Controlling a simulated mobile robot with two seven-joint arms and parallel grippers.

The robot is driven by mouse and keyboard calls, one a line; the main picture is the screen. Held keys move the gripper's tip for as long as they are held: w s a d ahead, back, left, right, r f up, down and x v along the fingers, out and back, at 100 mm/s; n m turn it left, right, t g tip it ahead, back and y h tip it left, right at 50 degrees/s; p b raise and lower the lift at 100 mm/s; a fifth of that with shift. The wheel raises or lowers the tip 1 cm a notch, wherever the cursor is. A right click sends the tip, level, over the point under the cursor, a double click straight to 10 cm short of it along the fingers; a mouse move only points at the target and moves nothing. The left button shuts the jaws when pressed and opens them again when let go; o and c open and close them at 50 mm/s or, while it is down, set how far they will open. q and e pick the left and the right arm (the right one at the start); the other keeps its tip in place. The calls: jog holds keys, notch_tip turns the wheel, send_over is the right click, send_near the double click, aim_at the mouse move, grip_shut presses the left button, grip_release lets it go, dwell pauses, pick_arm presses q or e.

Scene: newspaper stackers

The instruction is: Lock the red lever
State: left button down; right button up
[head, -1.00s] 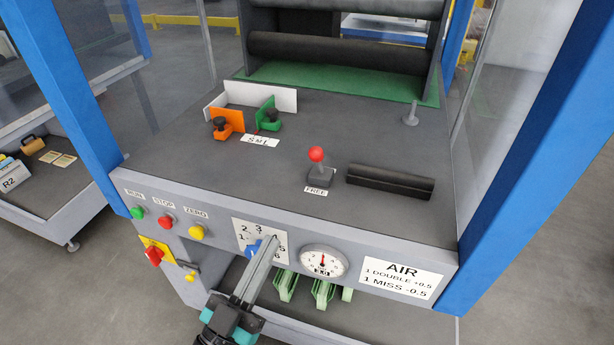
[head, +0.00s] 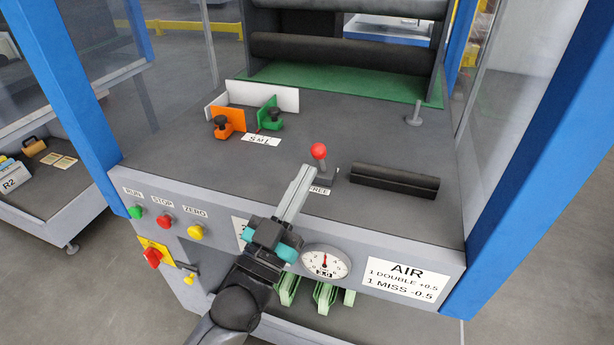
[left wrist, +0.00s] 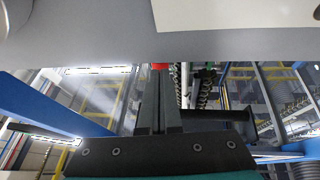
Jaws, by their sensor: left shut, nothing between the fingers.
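The red lever (head: 319,151) is a red ball on a short grey stem over a dark base, on the machine's grey top. A label partly hidden by my gripper reads FREE (head: 321,191). My left gripper (head: 306,170) is shut and empty, its fingertips just left of the lever's base in the head view. I cannot tell whether they touch it. In the left wrist view, a bit of the red ball (left wrist: 160,67) shows beyond the shut fingers (left wrist: 160,80). My right gripper is not in view.
A black bar (head: 395,181) lies right of the lever. Orange (head: 222,124) and green (head: 270,114) guides stand at the back left. The front panel carries buttons, a dial (head: 325,263) and an AIR sign (head: 402,281). Blue posts (head: 535,150) flank the machine.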

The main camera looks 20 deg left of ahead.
pick_arm(q)
jog(key=shift+x, duration=0.8)
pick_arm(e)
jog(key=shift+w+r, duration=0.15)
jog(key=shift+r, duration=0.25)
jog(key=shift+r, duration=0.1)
